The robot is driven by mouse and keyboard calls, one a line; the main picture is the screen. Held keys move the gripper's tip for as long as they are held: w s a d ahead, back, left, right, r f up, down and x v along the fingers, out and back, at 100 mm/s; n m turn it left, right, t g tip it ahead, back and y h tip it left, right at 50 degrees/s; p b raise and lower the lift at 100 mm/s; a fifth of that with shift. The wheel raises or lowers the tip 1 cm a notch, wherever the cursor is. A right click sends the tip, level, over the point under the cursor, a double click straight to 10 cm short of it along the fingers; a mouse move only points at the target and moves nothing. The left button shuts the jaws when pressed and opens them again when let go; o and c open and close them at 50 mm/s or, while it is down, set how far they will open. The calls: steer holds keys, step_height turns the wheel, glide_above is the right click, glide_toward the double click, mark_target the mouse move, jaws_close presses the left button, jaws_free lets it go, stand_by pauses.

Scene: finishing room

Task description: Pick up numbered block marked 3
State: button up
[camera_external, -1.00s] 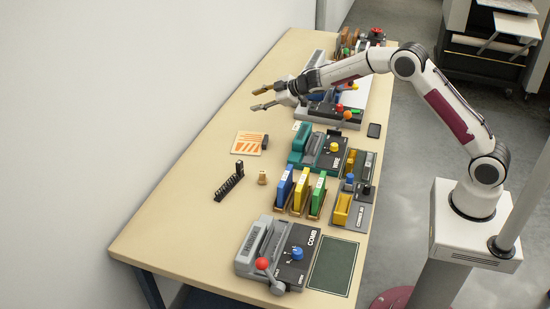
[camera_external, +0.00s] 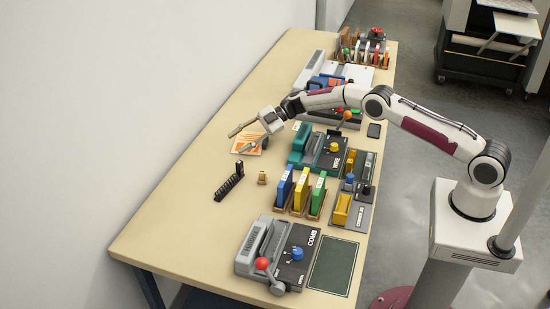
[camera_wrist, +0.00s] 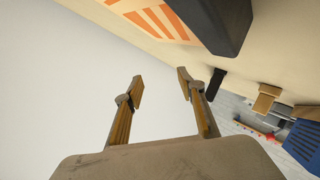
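No block with a readable 3 shows in either view. A small tan wooden piece (camera_external: 262,178) stands on the table near a row of small black pieces (camera_external: 229,187); any marking on it is too small to read. Blue (camera_external: 284,187), yellow (camera_external: 301,190) and green (camera_external: 318,194) upright pieces stand in wooden holders, with pale labels I cannot read. My gripper (camera_external: 238,141) is open and empty above the orange-striped card, up and left of the tan piece in the external view. Its two spread fingers also show in the wrist view (camera_wrist: 160,82), with nothing between them.
The orange-striped card (camera_wrist: 150,18) lies by a dark block (camera_wrist: 217,18). A teal machine (camera_external: 301,142) and a grey COMB machine (camera_external: 256,247) stand on the table (camera_external: 180,205). A wall bounds the left; the table's left front is clear.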

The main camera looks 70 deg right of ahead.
mark_target(263, 172)
steer(key=s+a+n+g, duration=0.1)
steer(key=s+a+g+y, duration=0.1)
steer(key=s, duration=0.1)
steer(key=s+a+n+g, duration=0.1)
steer(key=shift+s+a+n+y, duration=0.15)
steer(key=shift+s+n+y, duration=0.15)
steer(key=shift+s, duration=0.1)
steer(key=s+g, duration=0.2)
steer(key=s, duration=0.1)
steer(key=s+a+r+n+g, duration=0.1)
steer(key=s, duration=0.2)
steer(key=s+a+g+y, duration=0.1)
steer(key=s+g, duration=0.1)
steer(key=s, duration=0.1)
steer(key=shift+r+n+g, duration=0.15)
steer(key=shift+n+g, duration=0.15)
steer(key=shift+a, duration=0.1)
steer(key=shift+x, duration=1.25)
steer(key=shift+x, duration=2.6)
steer(key=c, duration=1.1)
